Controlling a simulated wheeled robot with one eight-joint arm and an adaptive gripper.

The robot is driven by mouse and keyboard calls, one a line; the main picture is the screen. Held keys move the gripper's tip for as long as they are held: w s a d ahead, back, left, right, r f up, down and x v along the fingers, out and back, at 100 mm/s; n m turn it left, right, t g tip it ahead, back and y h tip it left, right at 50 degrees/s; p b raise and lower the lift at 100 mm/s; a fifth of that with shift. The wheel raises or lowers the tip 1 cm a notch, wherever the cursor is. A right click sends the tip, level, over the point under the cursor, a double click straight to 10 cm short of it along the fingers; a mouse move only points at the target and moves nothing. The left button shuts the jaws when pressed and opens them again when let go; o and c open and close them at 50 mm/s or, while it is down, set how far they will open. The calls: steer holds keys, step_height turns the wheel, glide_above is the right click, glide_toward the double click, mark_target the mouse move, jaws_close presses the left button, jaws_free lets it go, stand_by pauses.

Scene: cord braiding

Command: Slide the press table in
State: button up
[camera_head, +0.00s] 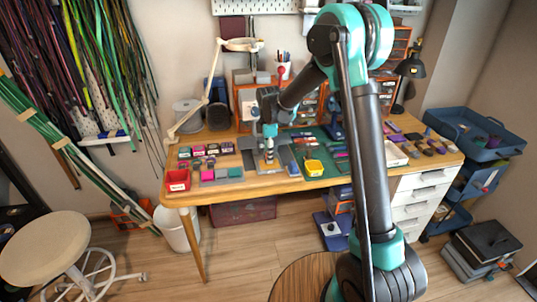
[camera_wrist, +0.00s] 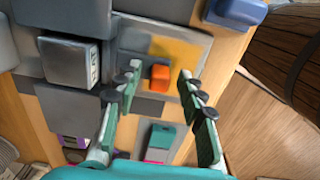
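The press stands at the front middle of the workbench, and its grey base (camera_head: 287,158) shows beside my gripper (camera_head: 270,133). In the wrist view a flat grey plate with a yellow area (camera_wrist: 188,52), which looks like the press table, lies below my gripper (camera_wrist: 160,70). A small orange block (camera_wrist: 159,78) stands on it, between my fingertips in the picture. My fingers are spread, with clear gaps on both sides of the block. I cannot tell how far above the block they are. A grey block-shaped press part (camera_wrist: 70,62) is left of the fingers.
A lamp (camera_head: 205,95) rises behind. A stool (camera_head: 45,246) stands on the floor at left.

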steer(key=shift+r, duration=0.1)
step_height(320, 180, up, 12)
stand_by(0.5)
steer(key=shift+c, duration=0.3)
